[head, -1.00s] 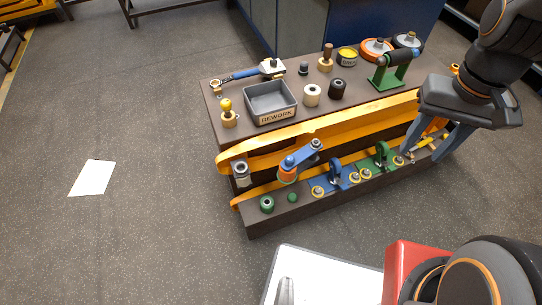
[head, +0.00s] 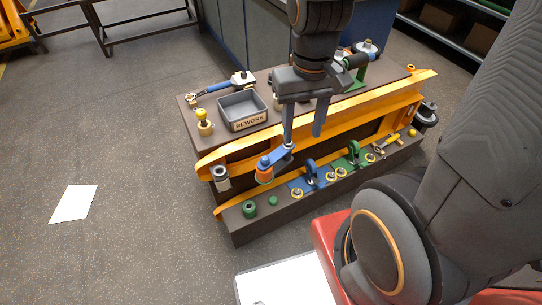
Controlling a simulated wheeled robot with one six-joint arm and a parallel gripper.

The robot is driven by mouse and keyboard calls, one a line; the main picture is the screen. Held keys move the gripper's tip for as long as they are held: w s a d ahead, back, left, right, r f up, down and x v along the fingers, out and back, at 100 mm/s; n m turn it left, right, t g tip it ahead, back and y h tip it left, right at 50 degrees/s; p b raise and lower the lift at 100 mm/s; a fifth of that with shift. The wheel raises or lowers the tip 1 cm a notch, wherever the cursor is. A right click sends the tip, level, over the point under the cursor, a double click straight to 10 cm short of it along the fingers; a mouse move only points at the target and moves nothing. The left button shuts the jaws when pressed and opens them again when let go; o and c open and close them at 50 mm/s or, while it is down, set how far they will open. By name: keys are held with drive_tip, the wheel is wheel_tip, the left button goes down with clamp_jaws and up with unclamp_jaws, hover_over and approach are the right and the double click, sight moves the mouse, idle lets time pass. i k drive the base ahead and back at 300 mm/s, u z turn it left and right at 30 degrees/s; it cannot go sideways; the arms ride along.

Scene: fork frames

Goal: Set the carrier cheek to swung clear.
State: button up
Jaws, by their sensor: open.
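A short blue arm (head: 277,156) on an orange hub (head: 264,176) sits at the front of the bench, beside the long yellow fork frame (head: 300,124). It points up and to the right and looks like the carrier cheek, though I cannot be sure. My gripper (head: 302,138) hangs over the fork frame with its fingers pointing down, open and empty. Its left finger overlaps the outer end of the blue arm in the picture. I cannot tell whether they touch.
A blue bracket (head: 311,172) and a green bracket (head: 354,153) stand to the right on the front ledge, among several yellow-ringed parts. A grey REWORK tray (head: 226,108) stands on the bench top behind. A yellow-handled tool (head: 388,143) lies at the right.

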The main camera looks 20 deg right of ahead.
sight(265, 161)
drive_tip(key=z, duration=1)
drive_tip(key=k, duration=0.85)
drive_tip(key=u, duration=0.85)
drive_tip(key=i, duration=0.5)
drive_tip(key=z, duration=0.1)
